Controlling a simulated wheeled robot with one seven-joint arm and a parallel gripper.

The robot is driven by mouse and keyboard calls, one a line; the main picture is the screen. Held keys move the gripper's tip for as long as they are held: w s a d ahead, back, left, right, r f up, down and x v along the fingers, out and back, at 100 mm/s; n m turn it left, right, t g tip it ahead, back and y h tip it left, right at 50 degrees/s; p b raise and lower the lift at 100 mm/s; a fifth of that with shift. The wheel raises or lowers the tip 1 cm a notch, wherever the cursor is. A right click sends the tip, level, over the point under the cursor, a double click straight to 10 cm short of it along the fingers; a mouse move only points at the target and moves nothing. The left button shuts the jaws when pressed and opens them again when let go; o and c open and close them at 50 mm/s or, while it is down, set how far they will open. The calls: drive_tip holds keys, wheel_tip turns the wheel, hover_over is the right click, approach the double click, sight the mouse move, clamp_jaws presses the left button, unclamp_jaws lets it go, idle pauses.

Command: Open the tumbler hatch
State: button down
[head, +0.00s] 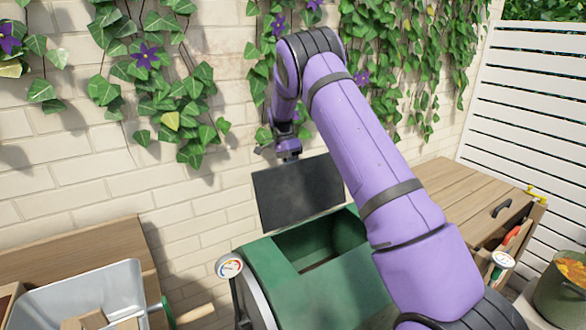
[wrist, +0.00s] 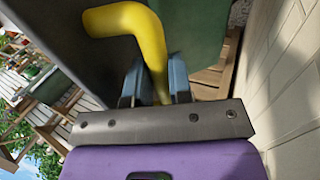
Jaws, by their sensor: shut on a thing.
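The green tumbler (head: 320,285) stands in the lower middle of the head view. Its dark hatch (head: 298,190) is raised steeply at the back of the opening, and the opening shows a green inside. My gripper (head: 289,152) is at the top edge of the hatch. In the wrist view my gripper (wrist: 155,85) is shut on a bent yellow handle (wrist: 135,22). The dark hatch panel (wrist: 80,45) and a green part of the tumbler (wrist: 195,30) show behind it. The handle is hidden in the head view.
A brick wall (head: 185,200) with ivy rises close behind. A wooden bench with a grey tub (head: 95,290) is at left. A wooden worktop (head: 470,200) is at right, with a green pot (head: 560,295) near the corner. Dial gauges (head: 229,266) sit by the tumbler's left side and further right.

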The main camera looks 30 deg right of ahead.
drive_tip(key=shift+s+f, duration=0.1)
drive_tip(key=shift+f, duration=0.1)
drive_tip(key=c, duration=1)
unclamp_jaws()
drive_tip(key=shift+c, duration=0.2)
drive_tip(key=shift+r, duration=0.1)
drive_tip(key=shift+r, duration=0.45)
drive_tip(key=r, duration=0.2)
drive_tip(key=shift+s+a+r, duration=0.1)
drive_tip(key=shift+s+r, duration=0.15)
drive_tip(key=shift+r, duration=0.1)
drive_tip(key=s+a+r, duration=0.1)
drive_tip(key=s+a, duration=0.2)
drive_tip(key=s, duration=1.2)
drive_tip(key=shift+a+r, duration=0.15)
drive_tip(key=shift+r, duration=0.05)
